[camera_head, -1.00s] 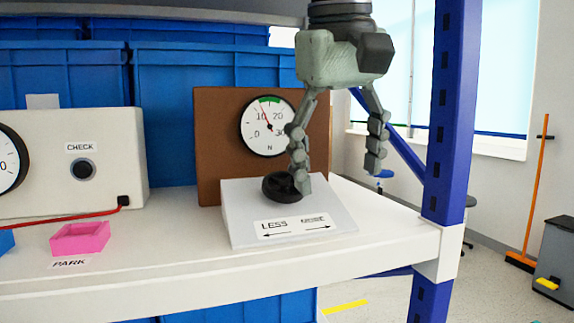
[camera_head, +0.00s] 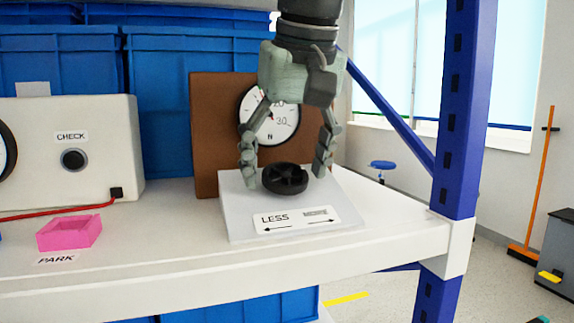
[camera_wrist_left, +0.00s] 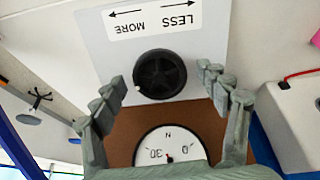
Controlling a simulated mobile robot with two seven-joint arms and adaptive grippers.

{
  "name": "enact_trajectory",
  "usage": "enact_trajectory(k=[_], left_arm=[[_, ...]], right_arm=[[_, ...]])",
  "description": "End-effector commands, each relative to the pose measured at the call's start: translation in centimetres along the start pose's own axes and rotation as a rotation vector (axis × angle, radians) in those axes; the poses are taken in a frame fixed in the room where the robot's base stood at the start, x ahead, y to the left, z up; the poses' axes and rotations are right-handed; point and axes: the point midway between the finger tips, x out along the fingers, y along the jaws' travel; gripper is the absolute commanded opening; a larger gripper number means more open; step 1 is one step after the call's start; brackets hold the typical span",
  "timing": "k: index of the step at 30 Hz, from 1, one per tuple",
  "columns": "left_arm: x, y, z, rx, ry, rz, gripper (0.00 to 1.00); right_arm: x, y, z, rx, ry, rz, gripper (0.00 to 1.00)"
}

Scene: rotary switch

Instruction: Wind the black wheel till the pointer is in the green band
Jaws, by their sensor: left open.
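The black wheel (camera_head: 285,180) sits on a sloped white panel (camera_head: 236,222); it also shows in the left wrist view (camera_wrist_left: 160,75). My left gripper (camera_head: 286,166) is open, pointing down, with one finger on each side of the wheel. In the left wrist view the fingers (camera_wrist_left: 162,84) stand apart from the wheel's rim. The round dial (camera_head: 284,128) is on a brown board behind. My gripper hides its top, including the green band, and most of the red pointer. In the left wrist view the dial (camera_wrist_left: 168,140) is cut off by my gripper. My right gripper is not in view.
A label (camera_head: 296,219) reads LESS with a left arrow and MORE with a right arrow. To the left are a white CHECK box (camera_head: 110,165), a red cable and a pink tray (camera_head: 69,233). A blue shelf post (camera_head: 455,110) stands at the right.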

Motion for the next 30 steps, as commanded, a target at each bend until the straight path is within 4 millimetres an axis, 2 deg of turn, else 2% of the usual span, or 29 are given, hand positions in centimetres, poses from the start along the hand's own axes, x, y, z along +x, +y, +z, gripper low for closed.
enact_trajectory(k=[3, 15, 23, 30], left_arm=[[-0.01, 0.01, 0.01, 0.0, 0.0, 0.0, 0.75], [-0.02, 0.0, 0.01, 0.0, 0.0, 0.0, 0.25], [-0.04, 0.0, -0.01, -0.023, -0.001, 0.0, 0.25], [-0.04, 0.02, -0.04, -0.14, -0.004, 0.002, 0.25]], right_arm=[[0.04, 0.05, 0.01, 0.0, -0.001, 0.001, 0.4], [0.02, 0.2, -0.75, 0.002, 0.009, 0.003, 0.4], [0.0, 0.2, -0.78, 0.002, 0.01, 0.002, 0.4], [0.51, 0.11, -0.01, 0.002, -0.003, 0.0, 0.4]])
